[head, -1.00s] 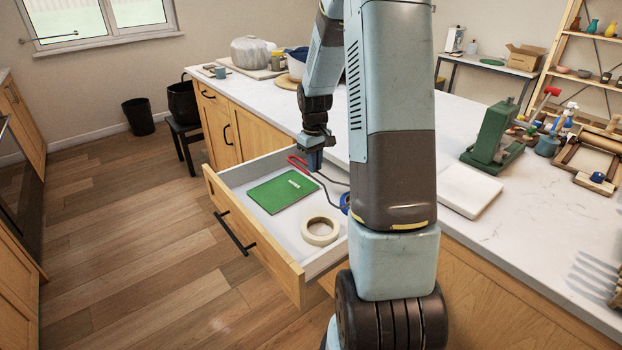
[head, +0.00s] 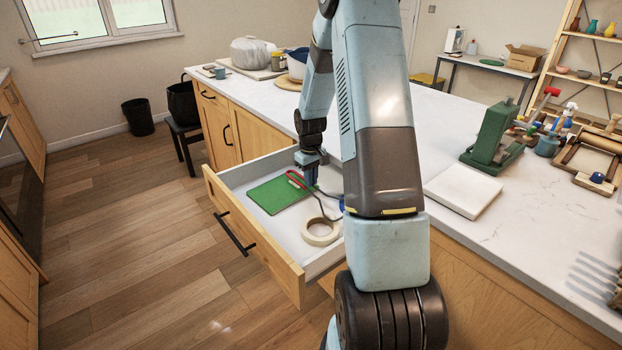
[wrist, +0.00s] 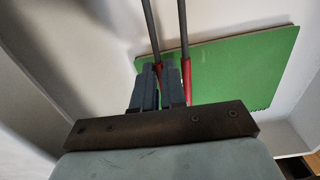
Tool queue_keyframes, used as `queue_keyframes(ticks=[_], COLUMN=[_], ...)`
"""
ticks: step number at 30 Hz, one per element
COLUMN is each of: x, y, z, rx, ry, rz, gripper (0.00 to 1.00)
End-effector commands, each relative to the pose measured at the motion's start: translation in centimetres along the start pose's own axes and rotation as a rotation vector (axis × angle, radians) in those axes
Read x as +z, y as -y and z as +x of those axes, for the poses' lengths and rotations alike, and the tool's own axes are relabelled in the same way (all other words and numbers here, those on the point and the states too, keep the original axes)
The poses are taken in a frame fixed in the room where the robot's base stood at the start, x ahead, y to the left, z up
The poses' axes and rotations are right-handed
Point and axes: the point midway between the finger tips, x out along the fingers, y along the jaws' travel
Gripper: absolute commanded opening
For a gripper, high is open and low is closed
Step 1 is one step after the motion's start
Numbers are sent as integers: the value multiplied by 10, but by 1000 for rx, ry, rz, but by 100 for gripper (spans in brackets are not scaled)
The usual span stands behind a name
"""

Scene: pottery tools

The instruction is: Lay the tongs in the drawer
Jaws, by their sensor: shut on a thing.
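The tongs (head: 312,190) have red handles and dark grey arms. My gripper (head: 311,177) is shut on them near the red part, inside the outline of the open drawer (head: 225,193). In the wrist view my gripper (wrist: 160,88) has the tongs (wrist: 168,35) between its fingers, with the two grey arms reaching away. The drawer has a wooden front and a pale inside. The tongs lie partly over a green mat in the head view. I cannot tell whether they touch the drawer floor. My arm hides the drawer's right end.
In the drawer lie the green flat mat (head: 277,195), also in the wrist view (wrist: 235,65), and a roll of cream tape (head: 320,232). A blue item (head: 342,204) shows partly beside my arm. The white worktop (head: 260,112) runs behind the drawer.

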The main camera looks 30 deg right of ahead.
Motion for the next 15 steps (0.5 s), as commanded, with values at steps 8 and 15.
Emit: queue_keyframes(ticks=[8, 15], x=[0, 0], y=[0, 0], z=[3, 8], rx=[0, 0], ry=[0, 0], rz=[0, 0], gripper=[0, 14])
